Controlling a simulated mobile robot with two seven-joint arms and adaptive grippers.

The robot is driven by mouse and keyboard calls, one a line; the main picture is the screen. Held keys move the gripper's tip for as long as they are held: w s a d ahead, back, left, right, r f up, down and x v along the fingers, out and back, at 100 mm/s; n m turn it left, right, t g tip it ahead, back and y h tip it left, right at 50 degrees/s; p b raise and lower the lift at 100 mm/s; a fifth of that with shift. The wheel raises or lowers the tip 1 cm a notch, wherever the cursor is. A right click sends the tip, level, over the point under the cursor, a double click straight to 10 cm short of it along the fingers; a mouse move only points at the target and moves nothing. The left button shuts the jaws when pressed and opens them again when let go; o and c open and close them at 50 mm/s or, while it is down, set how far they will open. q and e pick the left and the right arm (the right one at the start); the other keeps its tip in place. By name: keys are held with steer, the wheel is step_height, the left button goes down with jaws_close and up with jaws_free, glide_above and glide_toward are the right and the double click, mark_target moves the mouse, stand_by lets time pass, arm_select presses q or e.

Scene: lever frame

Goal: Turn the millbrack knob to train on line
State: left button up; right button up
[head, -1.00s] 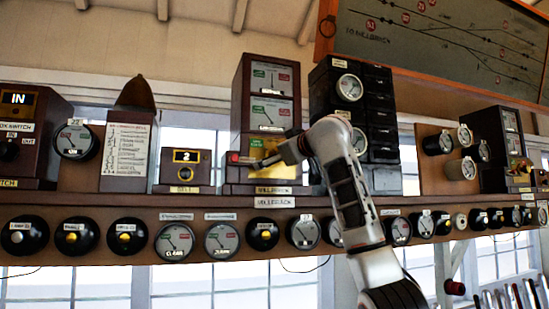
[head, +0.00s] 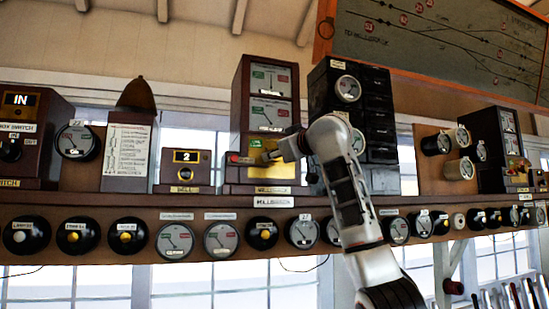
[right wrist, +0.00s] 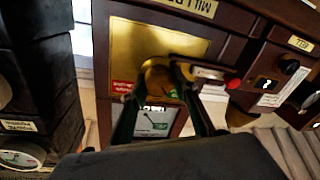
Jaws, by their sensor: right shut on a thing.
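The millbrack instrument is a tall brown case (head: 240,110) with two dials above a brass plate (head: 283,171), which also shows in the right wrist view (right wrist: 140,45). Its name label (right wrist: 195,7) is partly cut off there. The round brass knob (right wrist: 158,74) sits low on the plate. My right gripper (right wrist: 166,78) is shut on the knob, a finger on each side. In the head view my right gripper (head: 270,156) is at the plate and hides the knob. A small red label (right wrist: 122,87) lies beside the knob. My left gripper is not in view.
A black instrument (head: 378,100) stands close to the right of the brown case. A box showing 2 (head: 186,171) stands to its left. Several round dials and bells line the shelf front (head: 150,213). A red button (right wrist: 232,82) sticks out near my gripper.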

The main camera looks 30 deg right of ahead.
steer(key=m, duration=0.1)
steer(key=m+b, duration=0.1)
steer(key=shift+w+d+f+m, duration=0.1)
steer(key=shift+f+m, duration=0.1)
steer(key=shift+m, duration=0.1)
steer(key=shift+r+m, duration=0.1)
steer(key=shift+m, duration=0.2)
steer(key=shift+m+b, duration=0.55)
steer(key=shift+m, duration=0.45)
steer(key=shift+m+t+h, duration=0.4)
steer(key=shift+m, duration=0.7)
steer(key=m+b, duration=0.1)
steer(key=m, duration=0.2)
steer(key=shift+m+h, duration=0.3)
steer(key=shift+m, duration=0.4)
